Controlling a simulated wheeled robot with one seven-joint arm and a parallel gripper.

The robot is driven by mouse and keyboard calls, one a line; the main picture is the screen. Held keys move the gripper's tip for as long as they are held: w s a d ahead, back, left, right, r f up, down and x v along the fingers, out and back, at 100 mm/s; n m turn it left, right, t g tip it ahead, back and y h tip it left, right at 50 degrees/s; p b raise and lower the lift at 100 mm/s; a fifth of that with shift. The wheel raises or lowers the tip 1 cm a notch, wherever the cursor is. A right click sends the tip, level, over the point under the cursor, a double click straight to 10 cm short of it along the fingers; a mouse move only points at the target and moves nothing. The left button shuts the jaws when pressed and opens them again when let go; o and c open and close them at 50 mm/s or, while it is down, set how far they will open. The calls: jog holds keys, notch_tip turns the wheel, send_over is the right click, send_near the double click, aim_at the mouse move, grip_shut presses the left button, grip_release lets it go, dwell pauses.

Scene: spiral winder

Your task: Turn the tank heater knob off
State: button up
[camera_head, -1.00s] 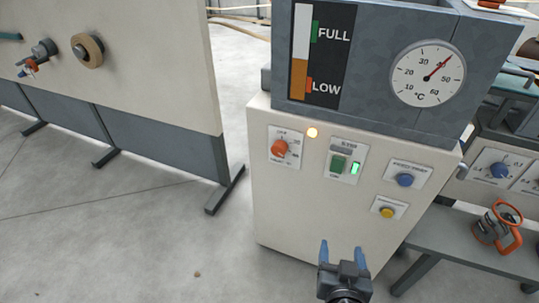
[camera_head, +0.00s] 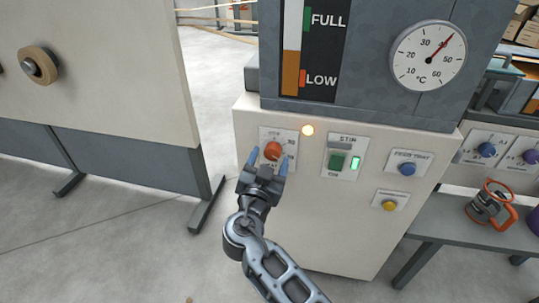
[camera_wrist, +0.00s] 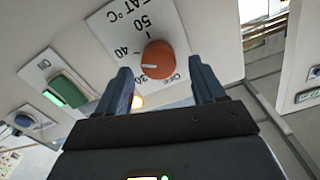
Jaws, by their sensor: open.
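The orange-red heater knob (camera_head: 273,151) sits on a white label plate at the upper left of the cabinet front. In the wrist view the knob (camera_wrist: 166,58) shows a white pointer mark on the side towards 30 and 40. OFF is printed beside the 30, and the dial looks upside down. My gripper (camera_head: 268,163) is open in front of the knob. Its blue fingers appear on either side of the knob in the wrist view; I cannot tell whether they touch it.
A lit amber lamp (camera_head: 307,130) is right of the knob. The green STIR switch (camera_head: 337,162), blue FEED TRAY knob (camera_head: 407,169) and yellow button (camera_head: 389,205) are further right. The thermometer (camera_head: 429,57) reads about 40. A grey panel stand (camera_head: 130,160) is left.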

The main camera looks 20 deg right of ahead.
jog(key=shift+x, duration=1.2)
jog(key=c, duration=1.1)
jog(key=shift+o, duration=0.2)
